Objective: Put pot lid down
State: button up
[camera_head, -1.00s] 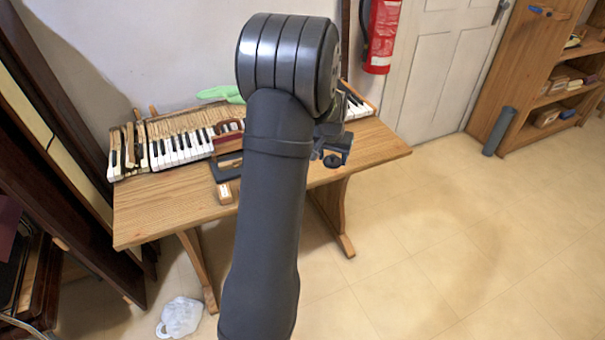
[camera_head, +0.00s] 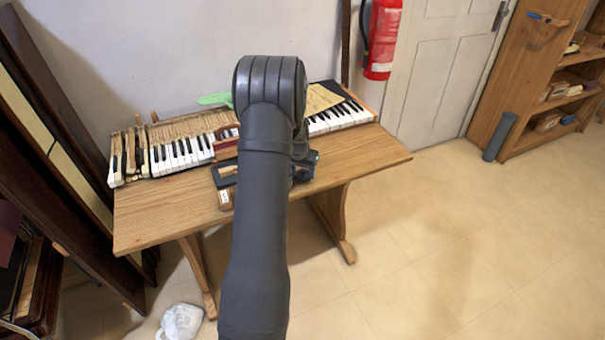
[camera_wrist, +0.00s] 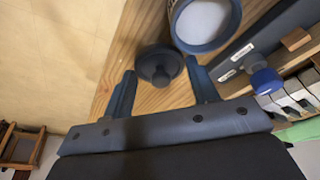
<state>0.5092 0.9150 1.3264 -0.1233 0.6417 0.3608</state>
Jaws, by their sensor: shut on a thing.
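In the wrist view the pot lid (camera_wrist: 154,52) is a dark grey round piece with a knob. My gripper (camera_wrist: 160,68) has one finger on each side of it and is shut on it. The wooden table top shows behind the lid; I cannot tell whether the lid touches it. A blue-rimmed round pot (camera_wrist: 182,35) with a pale inside stands just right of the lid. In the head view my arm hides the lid and most of my gripper (camera_head: 303,166), in front of the keyboard.
The wooden table (camera_head: 165,215) has clear room at its left front and right end. Piano keys (camera_head: 180,152) run along its back. A dark, red-handled object (camera_head: 226,150) lies left of my arm. A green item (camera_head: 213,99) is behind the keys.

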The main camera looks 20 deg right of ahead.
jog(key=shift+f, duration=0.65)
jog(key=shift+f, duration=0.1)
jog(key=o, duration=1)
jog(key=shift+c, duration=0.2)
jog(key=v, duration=1.2)
